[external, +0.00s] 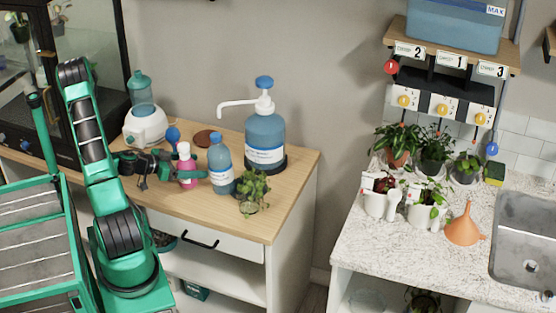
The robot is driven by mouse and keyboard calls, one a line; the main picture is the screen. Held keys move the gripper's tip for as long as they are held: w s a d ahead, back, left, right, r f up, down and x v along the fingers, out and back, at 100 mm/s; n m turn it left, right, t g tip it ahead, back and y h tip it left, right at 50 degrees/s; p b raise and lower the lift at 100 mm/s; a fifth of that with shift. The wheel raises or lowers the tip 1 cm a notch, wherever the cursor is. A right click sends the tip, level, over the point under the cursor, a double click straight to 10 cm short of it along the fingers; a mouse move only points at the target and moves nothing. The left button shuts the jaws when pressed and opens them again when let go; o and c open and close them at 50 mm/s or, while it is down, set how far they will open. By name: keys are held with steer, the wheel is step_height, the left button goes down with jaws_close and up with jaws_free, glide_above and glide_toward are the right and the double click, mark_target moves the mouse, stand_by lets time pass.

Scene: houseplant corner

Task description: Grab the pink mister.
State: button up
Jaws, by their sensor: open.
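The pink mister (185,164) is a small pink bottle with a white top, upright on the wooden counter (282,190). My gripper (185,167) reaches in low from the left at the mister. The other finger shows at the mister's left and is partly hidden. The mister appears to be between the fingers; I cannot tell whether they touch it.
A blue bottle (221,166) stands close to the right of the mister, near the finger's end. Behind are a large blue pump bottle (265,136), a white-and-blue device (145,124) and a brown saucer (207,138).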

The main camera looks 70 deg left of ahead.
steer(key=shift+w, duration=0.1)
steer(key=c, duration=1.3)
steer(key=shift+c, duration=0.2)
steer(key=shift+r, duration=0.15)
